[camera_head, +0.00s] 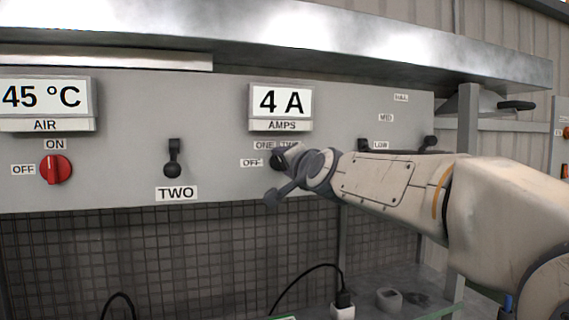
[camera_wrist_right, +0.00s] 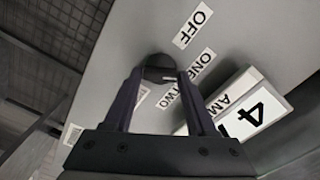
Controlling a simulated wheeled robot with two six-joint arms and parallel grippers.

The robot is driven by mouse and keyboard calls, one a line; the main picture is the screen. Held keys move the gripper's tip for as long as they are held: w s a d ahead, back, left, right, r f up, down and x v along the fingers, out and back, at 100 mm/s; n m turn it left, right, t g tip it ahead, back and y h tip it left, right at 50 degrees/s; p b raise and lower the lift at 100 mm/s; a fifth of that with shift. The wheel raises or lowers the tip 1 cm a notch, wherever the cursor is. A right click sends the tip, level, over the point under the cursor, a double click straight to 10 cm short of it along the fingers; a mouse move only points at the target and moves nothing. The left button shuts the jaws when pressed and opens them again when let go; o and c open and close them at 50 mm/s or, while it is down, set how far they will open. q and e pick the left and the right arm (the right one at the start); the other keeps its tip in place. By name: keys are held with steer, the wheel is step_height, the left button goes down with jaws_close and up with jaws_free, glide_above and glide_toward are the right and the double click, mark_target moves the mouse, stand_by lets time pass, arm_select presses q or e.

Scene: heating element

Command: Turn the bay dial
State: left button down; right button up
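The dial (camera_head: 278,161) below the "4 A" AMPS display is dark, with OFF and ONE labels beside it. It is partly hidden by my right gripper in the head view. My right gripper (camera_head: 279,175) reaches in from the right, its dark fingers spread apart at the dial. In the right wrist view the dark dial (camera_wrist_right: 157,65) lies between the fingertips of my right gripper (camera_wrist_right: 159,78), beside the OFF, ONE and TWO labels. I cannot tell whether the fingers touch it. My left gripper is not in view.
A red AIR switch (camera_head: 56,169) and a black lever (camera_head: 173,160) above TWO are on the panel to the left. More dark controls sit by the LOW, MID and FULL labels on the right. A metal hood (camera_head: 300,38) overhangs the panel. A plug (camera_head: 343,303) stands below.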

steer(key=shift+o, duration=1.2)
steer(key=v, duration=1)
steer(key=shift+s, duration=0.25)
